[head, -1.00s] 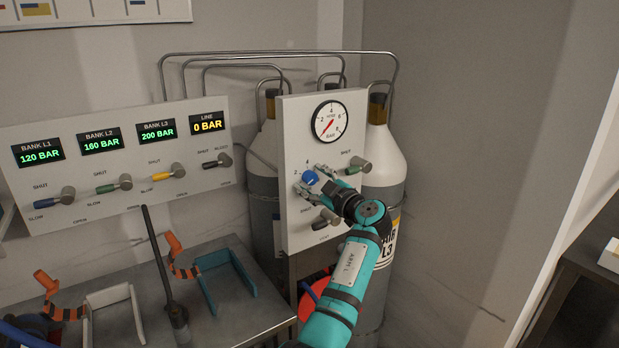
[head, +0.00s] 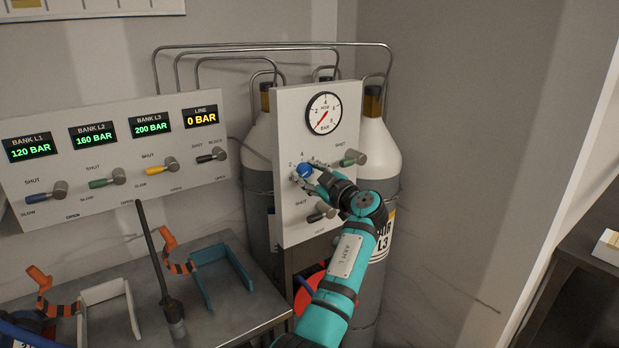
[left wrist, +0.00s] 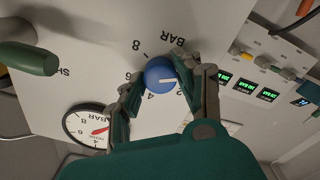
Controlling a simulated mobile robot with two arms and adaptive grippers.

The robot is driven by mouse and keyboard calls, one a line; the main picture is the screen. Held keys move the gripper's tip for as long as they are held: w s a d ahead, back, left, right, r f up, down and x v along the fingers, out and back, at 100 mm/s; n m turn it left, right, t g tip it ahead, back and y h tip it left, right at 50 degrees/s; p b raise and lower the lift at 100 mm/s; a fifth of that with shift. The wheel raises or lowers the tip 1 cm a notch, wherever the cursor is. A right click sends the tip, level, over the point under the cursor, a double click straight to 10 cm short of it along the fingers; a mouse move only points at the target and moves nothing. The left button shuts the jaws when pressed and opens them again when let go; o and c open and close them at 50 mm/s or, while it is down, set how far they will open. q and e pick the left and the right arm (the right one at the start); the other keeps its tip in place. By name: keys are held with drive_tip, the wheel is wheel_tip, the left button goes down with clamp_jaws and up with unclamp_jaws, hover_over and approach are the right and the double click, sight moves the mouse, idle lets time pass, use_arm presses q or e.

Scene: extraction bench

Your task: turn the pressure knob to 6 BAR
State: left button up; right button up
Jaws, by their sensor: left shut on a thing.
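The blue pressure knob (head: 304,170) sits on the white upright panel (head: 290,225), below the round gauge (head: 323,113). In the left wrist view the knob (left wrist: 160,74) has a white pointer line. Numbers 2, 4, 6 and 8 stand around it. The line points towards the right finger, just past the 2 and away from the 6. My left gripper (head: 308,173) is shut on the knob, with one finger on each side (left wrist: 158,80). The gauge's red needle points to the lower left, near the low end. My right gripper is not in view.
A green-handled valve (head: 352,158) is to the right of the knob and a black-handled valve (head: 320,212) is below. Grey-white cylinders (head: 377,150) stand behind the panel. The left panel's LINE display (head: 201,117) reads 0 BAR. A metal bench (head: 245,295) is below.

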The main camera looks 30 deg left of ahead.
use_arm(q)
drive_tip(key=m+b, duration=0.3)
drive_tip(key=shift+f, duration=0.1)
drive_tip(key=shift+m+b, duration=0.65)
drive_tip(key=shift+m, duration=0.35)
drive_tip(key=shift+r+m, duration=0.2)
drive_tip(key=shift+m, duration=0.6)
drive_tip(key=m, duration=0.3)
drive_tip(key=shift+r+m+b, duration=0.15)
drive_tip(key=shift+m+b, duration=0.25)
drive_tip(key=m+p, duration=0.1)
drive_tip(key=m, duration=0.3)
drive_tip(key=shift+r, duration=0.15)
drive_tip(key=m+p, duration=0.2)
drive_tip(key=m, duration=0.3)
drive_tip(key=shift+r, duration=0.1)
drive_tip(key=m+p, duration=0.4)
drive_tip(key=shift+r+m, duration=0.1)
drive_tip(key=shift+m, duration=0.2)
drive_tip(key=m+p, duration=0.5)
drive_tip(key=m, duration=0.1)
drive_tip(key=m+p, duration=0.3)
drive_tip(key=shift+m, duration=0.4)
drive_tip(key=shift+f+m+p, duration=0.25)
drive_tip(key=shift+m+p, duration=0.15)
drive_tip(key=shift+p, duration=0.15)
drive_tip(key=shift+f, duration=0.1)
